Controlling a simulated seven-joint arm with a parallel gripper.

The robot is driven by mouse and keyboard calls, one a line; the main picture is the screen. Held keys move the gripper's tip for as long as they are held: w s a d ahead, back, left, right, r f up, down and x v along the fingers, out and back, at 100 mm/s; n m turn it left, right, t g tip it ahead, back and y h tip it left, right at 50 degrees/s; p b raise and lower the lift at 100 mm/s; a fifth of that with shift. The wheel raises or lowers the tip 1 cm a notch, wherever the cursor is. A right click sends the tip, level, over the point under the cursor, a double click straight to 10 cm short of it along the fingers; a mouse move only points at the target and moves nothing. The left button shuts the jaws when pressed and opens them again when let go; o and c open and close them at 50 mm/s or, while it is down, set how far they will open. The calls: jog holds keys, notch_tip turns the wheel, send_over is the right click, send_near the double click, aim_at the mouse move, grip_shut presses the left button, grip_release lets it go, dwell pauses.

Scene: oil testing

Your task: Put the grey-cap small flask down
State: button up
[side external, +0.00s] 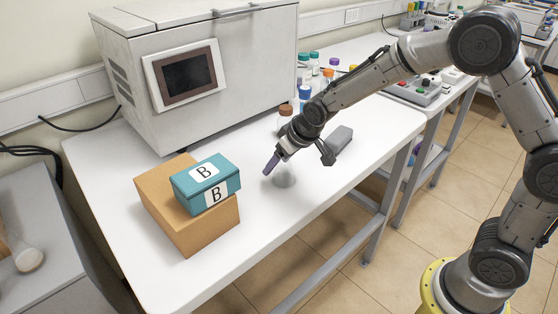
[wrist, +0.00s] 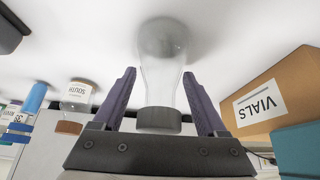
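The grey-cap small flask (wrist: 162,68) is clear glass with a dark grey cap (wrist: 158,120). In the wrist view it appears upside down, between my gripper's two purple fingers. In the side view the flask (side external: 285,178) shows as a pale glass shape on the white table, its upper part hidden behind my gripper. My gripper (wrist: 159,74) is open around the flask, with a visible gap on each side of the cap and neck. In the side view my gripper (side external: 271,164) points down at the table. The flask appears upright on the tabletop.
A brown box (side external: 205,232) carries a teal box (side external: 212,184) marked B, left of the flask. A brown-capped bottle (side external: 286,112) and several coloured-cap bottles stand behind. A grey block (side external: 340,139) lies right. A large white machine (side external: 205,65) stands at the back. The table front is clear.

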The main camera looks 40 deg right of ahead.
jog(key=shift+r, duration=0.25)
jog(key=s+d+r, duration=0.3)
jog(key=s+r, duration=1.2)
jog(key=s, duration=0.2)
jog(key=s+d+f+m, duration=0.1)
jog(key=s+d, duration=0.1)
jog(key=s, duration=1.3)
jog(key=shift+f+h, duration=0.3)
